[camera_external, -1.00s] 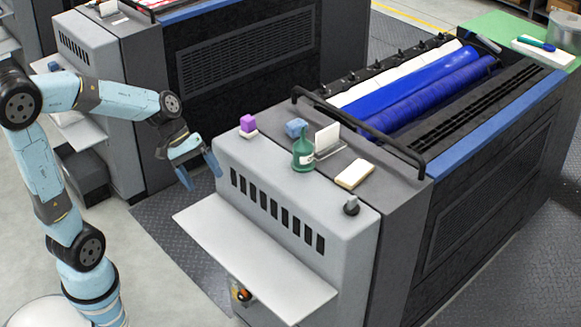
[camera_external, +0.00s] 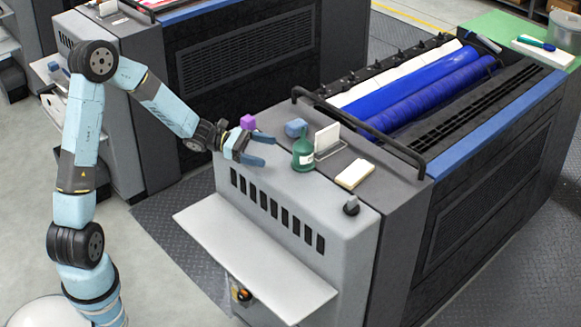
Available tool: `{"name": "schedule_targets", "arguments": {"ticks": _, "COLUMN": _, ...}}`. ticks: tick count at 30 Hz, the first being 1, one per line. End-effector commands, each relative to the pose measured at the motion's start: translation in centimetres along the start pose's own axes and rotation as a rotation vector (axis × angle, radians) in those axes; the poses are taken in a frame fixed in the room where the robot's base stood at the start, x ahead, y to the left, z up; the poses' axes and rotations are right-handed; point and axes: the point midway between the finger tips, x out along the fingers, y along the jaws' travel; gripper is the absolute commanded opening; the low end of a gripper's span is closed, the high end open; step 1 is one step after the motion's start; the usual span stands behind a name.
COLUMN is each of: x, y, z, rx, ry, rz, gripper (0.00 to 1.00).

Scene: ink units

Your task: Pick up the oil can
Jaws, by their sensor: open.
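The oil can (camera_external: 303,154) is a green can with a narrow spout and a pale label. It stands upright on the grey top of the ink unit (camera_external: 290,190). My gripper (camera_external: 262,149) is at the left of the can, over the left part of the top, with its two blue fingers apart and pointing right towards the can. The fingers appear open and empty, with a gap between their tips and the can. The can is not hidden by the gripper.
A blue lump (camera_external: 296,127) and a card in a holder (camera_external: 328,138) are behind the can. A cream pad (camera_external: 355,173) and a black knob (camera_external: 351,207) lie to the right. A black rail (camera_external: 365,133) rises behind.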

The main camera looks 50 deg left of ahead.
Motion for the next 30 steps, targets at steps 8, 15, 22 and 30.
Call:
{"name": "schedule_targets", "arguments": {"ticks": 8, "x": -0.1, "y": 2.6, "z": -0.9, "rx": -0.100, "ry": -0.059, "rz": 0.081, "gripper": 0.95}}
{"name": "schedule_targets", "arguments": {"ticks": 15, "x": 3.1, "y": 2.8, "z": -0.7, "rx": -0.103, "ry": -0.062, "rz": 0.080, "gripper": 0.95}}
{"name": "schedule_targets", "arguments": {"ticks": 22, "x": 6.8, "y": 3.2, "z": -0.6, "rx": -0.101, "ry": -0.060, "rz": 0.081, "gripper": 0.95}}
{"name": "schedule_targets", "arguments": {"ticks": 30, "x": 8.4, "y": 3.3, "z": -0.5, "rx": -0.101, "ry": -0.059, "rz": 0.082, "gripper": 0.95}}
